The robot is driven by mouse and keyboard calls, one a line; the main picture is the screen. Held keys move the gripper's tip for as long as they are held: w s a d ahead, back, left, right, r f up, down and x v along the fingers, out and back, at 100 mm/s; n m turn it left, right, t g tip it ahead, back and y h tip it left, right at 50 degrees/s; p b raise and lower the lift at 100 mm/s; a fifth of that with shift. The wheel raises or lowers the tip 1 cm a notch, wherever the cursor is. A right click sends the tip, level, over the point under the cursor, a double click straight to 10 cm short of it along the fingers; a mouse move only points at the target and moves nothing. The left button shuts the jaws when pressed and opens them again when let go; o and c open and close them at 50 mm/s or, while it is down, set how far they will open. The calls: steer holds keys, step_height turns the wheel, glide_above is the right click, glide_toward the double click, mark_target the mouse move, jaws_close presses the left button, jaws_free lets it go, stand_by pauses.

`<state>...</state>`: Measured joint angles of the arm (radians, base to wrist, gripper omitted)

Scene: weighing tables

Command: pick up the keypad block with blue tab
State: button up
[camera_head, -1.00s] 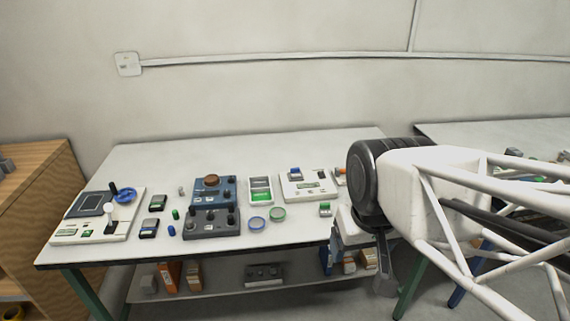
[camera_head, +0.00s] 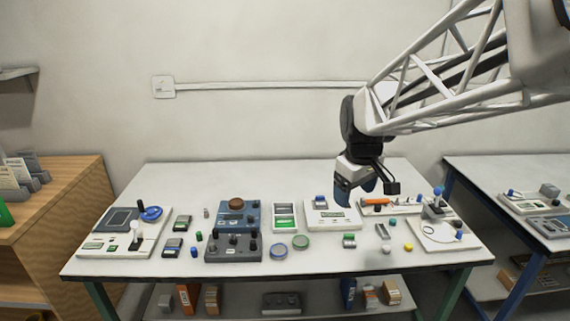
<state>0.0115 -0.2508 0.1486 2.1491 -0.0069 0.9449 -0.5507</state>
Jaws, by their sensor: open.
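A small grey block with a blue top (camera_head: 320,202) sits at the back of a white panel with a display (camera_head: 333,222), right of the table's middle. A dark block with a small label (camera_head: 173,246) lies at the left of the table; another dark block with a green edge (camera_head: 183,222) lies behind it. The blocks are too small to tell for sure which is the keypad block with blue tab. My gripper (camera_head: 366,190) is open, pointing down above the back right of the table, to the right of the blue-topped block and apart from it. No held thing shows.
Blue and dark grey control boxes (camera_head: 233,247) stand mid-table. A white panel with a joystick (camera_head: 124,230) is at left. A white device with a round dish (camera_head: 437,232) is at right. Several small coloured pieces lie between. The table's back left is clear.

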steer(key=w+f+n, duration=0.3)
steer(key=w+n, duration=0.1)
steer(key=w, duration=1)
steer(key=n+g, duration=0.2)
steer(key=n, duration=0.6)
glide_toward(320, 202)
steer(key=shift+s+d, duration=0.2)
steer(key=shift+w+f, duration=0.15)
steer(key=shift+f, duration=0.05)
steer(key=shift+f, duration=0.1)
steer(key=shift+f, duration=1.2)
steer(key=shift+f, duration=0.15)
steer(key=shift+a+f, duration=0.1)
steer(key=shift+f, duration=2.35)
